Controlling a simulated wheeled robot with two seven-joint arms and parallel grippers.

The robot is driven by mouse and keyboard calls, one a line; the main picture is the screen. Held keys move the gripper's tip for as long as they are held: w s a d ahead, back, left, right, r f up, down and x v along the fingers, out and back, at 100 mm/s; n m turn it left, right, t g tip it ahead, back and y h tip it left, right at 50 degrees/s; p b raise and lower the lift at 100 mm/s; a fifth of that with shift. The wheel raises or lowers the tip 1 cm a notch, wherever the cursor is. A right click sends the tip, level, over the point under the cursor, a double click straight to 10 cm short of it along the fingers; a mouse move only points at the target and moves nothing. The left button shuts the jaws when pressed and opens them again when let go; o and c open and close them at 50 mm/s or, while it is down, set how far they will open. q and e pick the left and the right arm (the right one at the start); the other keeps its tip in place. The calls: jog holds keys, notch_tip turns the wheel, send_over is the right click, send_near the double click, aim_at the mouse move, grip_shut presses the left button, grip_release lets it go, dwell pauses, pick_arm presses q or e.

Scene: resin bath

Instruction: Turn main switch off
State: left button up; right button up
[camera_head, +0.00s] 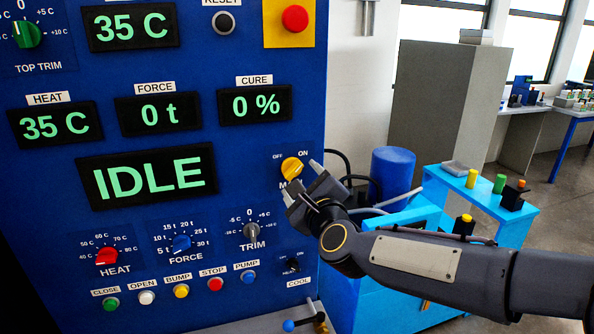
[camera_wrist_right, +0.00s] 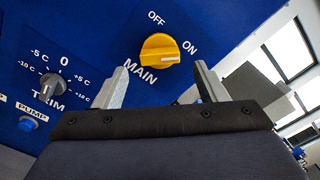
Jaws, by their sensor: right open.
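The main switch is a yellow rotary knob (camera_head: 291,168) on the right side of the blue panel, with OFF and ON labels above it and MAIN below. In the right wrist view the knob (camera_wrist_right: 158,49) shows a white mark pointing to the right, on the ON side. My right gripper (camera_head: 301,177) is open and empty just in front of the knob, covering part of the MAIN label in the head view. In the right wrist view its fingers (camera_wrist_right: 161,75) stand on either side below the knob; I cannot tell whether they touch it. My left gripper is out of view.
The TRIM knob (camera_head: 251,230), COOL switch (camera_head: 292,265) and blue PUMP button (camera_head: 248,277) are nearby. The status display (camera_head: 148,177) reads IDLE. A blue bench (camera_head: 470,195) with small coloured items stands right of the panel, by a blue cylinder (camera_head: 391,170).

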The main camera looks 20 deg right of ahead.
aim_at(296, 174)
jog(key=shift+w+p, duration=0.45)
jog(key=shift+w, duration=1.6)
jog(key=c, duration=1)
